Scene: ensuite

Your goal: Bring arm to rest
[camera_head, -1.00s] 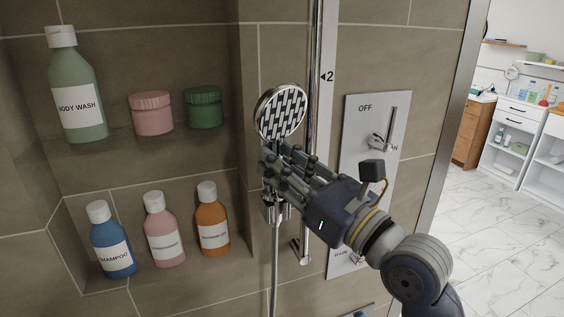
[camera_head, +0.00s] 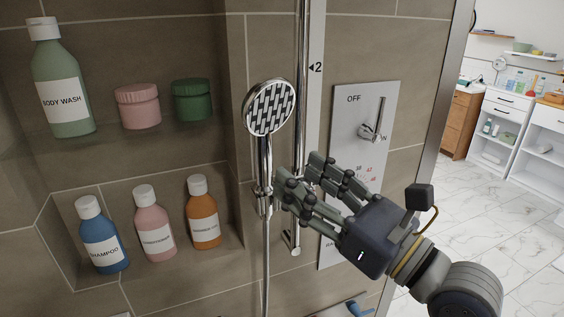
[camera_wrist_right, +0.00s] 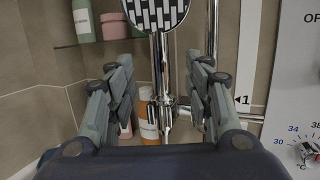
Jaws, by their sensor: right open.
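My right gripper (camera_head: 298,178) is open and empty in front of the shower rail, at the right of the hand shower's handle. The hand shower (camera_head: 269,107) has a round patterned head and sits in its holder on the chrome rail (camera_head: 303,80). In the right wrist view the gripper (camera_wrist_right: 160,85) has its fingers spread wide, with the hand shower (camera_wrist_right: 157,14) beyond and between them. Whether a fingertip touches the holder I cannot tell. My left gripper is not in view.
A control panel (camera_head: 375,100) with a lever is behind the right gripper. Shelves at left hold a body wash bottle (camera_head: 62,85), a pink jar (camera_head: 138,105), a green jar (camera_head: 192,100) and several bottles below. Open marble floor (camera_head: 490,220) lies at right.

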